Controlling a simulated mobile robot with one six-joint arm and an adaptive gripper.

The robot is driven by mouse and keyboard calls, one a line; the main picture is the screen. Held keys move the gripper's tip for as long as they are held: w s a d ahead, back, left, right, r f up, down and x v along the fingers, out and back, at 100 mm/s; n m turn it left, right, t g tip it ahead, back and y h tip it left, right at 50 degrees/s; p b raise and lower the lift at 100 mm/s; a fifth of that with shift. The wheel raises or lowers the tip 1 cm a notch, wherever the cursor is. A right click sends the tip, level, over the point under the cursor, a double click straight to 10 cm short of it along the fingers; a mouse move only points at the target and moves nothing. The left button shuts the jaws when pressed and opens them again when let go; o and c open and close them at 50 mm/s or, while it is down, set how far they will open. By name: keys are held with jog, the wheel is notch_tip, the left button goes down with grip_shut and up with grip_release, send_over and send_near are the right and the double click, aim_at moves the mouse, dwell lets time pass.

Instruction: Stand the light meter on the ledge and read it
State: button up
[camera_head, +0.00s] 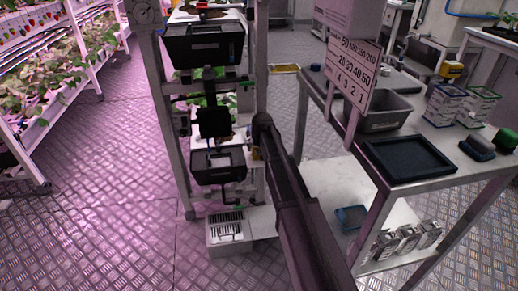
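My dark arm (298,215) reaches from the bottom of the view up to the narrow metal rack (168,110). A dark block (213,122) in the rack's middle, left of the arm's far end, may be my gripper. Its fingers cannot be made out, nor whether it holds anything. I cannot pick out the light meter with certainty. A round dial (146,12) sits on the rack's upper left post. I cannot tell which rack edge is the ledge.
A metal table at right carries a black tray (408,159), a grey bin (385,113) and patterned boxes (445,105). A panel of numbers (352,75) stands at its left end. Planted shelves (75,65) are at far left. The floor (110,150) between is clear.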

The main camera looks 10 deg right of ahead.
jog(key=shift+r, duration=0.2)
dwell(0.3)
jog(key=shift+s+r+p, duration=0.25)
jog(key=shift+r+p, duration=0.4)
jog(key=shift+p, duration=0.2)
jog(key=s, duration=1.2)
jog(key=shift+f, duration=0.15)
jog(key=s+f+g, duration=0.1)
jog(key=s+g, duration=0.3)
jog(key=s, duration=1.5)
jog(key=shift+s+f+g, duration=0.2)
jog(key=shift+s+g, duration=0.1)
jog(key=shift+s, duration=0.1)
notch_tip(320, 180, up, 37)
jog(key=p, duration=3.6)
jog(key=shift+f, duration=0.15)
